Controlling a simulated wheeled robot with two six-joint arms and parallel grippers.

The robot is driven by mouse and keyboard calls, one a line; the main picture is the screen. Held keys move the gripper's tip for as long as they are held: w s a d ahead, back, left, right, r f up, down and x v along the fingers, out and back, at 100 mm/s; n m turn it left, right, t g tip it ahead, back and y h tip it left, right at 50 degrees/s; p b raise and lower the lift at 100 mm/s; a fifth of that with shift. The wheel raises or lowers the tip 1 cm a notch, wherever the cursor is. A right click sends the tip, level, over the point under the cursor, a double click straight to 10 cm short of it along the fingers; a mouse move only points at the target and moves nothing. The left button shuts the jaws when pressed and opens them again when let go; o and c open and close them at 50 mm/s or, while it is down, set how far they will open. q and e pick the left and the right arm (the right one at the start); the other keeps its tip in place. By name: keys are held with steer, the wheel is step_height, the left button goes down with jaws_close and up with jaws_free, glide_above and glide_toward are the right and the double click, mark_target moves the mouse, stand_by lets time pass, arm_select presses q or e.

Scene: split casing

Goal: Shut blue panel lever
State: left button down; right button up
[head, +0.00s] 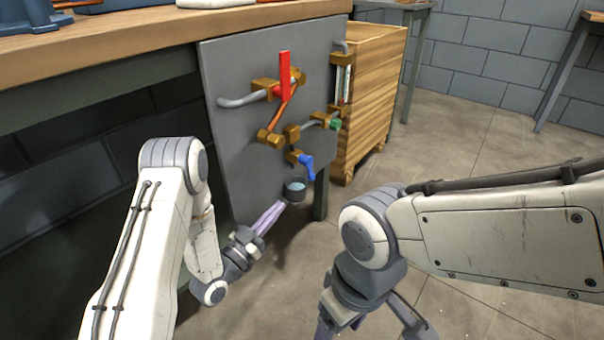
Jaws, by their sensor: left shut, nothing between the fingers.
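The blue lever (308,166) is on a brass valve low on the grey panel (235,120); its handle hangs downward, slightly to the right. A small dark cup (295,193) with bluish liquid is just below it. My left gripper (278,207) is shut and empty, its pale purple fingers pointing up and right, tips just below the cup. I cannot tell whether they touch the cup. My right gripper (372,327) is at the bottom of the picture, well below the lever, its fingers spread apart and partly cut off by the frame.
A red lever (285,76) stands upright above on the panel, with copper and grey pipes. A green knob (336,124) is right of the blue lever's valve. A wooden crate (372,95) stands behind the panel's right edge.

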mark_target(309, 174)
step_height(309, 174, up, 6)
steer(key=f+p, duration=0.1)
steer(key=p, duration=0.3)
arm_select(q)
steer(key=b+x, duration=0.3)
steer(key=x, duration=0.6)
steer(key=shift+w+d+f, duration=0.1)
steer(key=shift+w+d, duration=0.2)
steer(key=shift+w+d+r+b, duration=0.25)
steer(key=shift+w+d+b, duration=0.1)
steer(key=shift+w, duration=0.15)
arm_select(e)
steer(key=shift+f, duration=1.8)
